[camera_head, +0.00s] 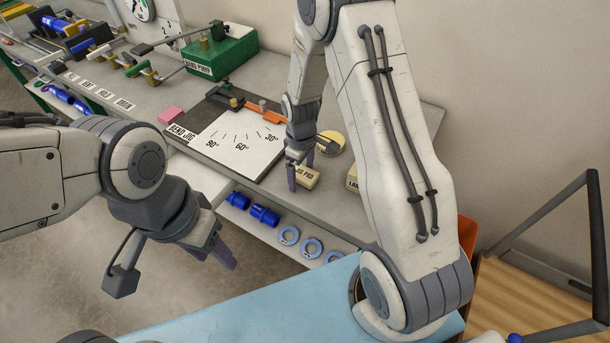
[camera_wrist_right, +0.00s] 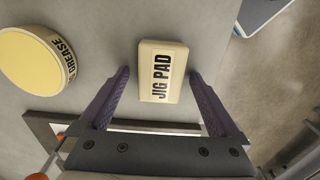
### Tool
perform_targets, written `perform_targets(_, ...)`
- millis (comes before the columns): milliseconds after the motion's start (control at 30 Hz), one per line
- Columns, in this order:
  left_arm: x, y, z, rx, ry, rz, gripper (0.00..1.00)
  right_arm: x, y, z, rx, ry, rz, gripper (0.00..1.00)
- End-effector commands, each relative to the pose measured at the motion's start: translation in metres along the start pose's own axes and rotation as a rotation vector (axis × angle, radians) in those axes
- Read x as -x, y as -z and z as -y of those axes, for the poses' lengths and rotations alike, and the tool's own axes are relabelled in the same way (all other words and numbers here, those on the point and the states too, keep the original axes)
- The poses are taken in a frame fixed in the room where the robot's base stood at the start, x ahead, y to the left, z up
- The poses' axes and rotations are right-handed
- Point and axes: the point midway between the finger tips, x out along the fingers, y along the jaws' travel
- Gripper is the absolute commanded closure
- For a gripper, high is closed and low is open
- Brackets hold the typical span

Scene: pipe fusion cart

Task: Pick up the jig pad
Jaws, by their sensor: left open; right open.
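The jig pad (camera_head: 307,177) is a small cream block with a black label. It lies on the grey bench top, partly hidden behind my right gripper in the head view. My right gripper (camera_head: 301,176) points down at it and is open. In the right wrist view the jig pad (camera_wrist_right: 163,72) lies between and just beyond the two purple fingertips (camera_wrist_right: 158,74), its label readable. Whether a finger touches it, I cannot tell. My left gripper (camera_head: 218,257) is open and empty, in front of the bench at the lower left.
A round yellow grease tin (camera_head: 330,143) stands near the pad, and a cream block (camera_head: 352,178) sits to its right. The bend jig board (camera_head: 238,143) lies to the left. Blue fittings and rings (camera_head: 289,236) lie on a lower shelf.

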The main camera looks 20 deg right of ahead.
Motion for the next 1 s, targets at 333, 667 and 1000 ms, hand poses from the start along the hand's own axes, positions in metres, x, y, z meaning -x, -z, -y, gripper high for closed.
perform_targets(333,0.000,0.000,0.000,0.000,0.000,0.000,0.50,0.000,0.000,0.000,0.000,0.000,0.000,0.93)
perform_targets(667,-0.002,0.000,0.000,0.000,0.000,0.000,0.50,0.005,0.001,0.000,0.001,-0.001,-0.001,0.93)
perform_targets(1000,-0.015,-0.001,0.001,0.000,0.000,0.000,0.50,0.047,-0.011,-0.002,-0.004,-0.002,-0.002,0.93)
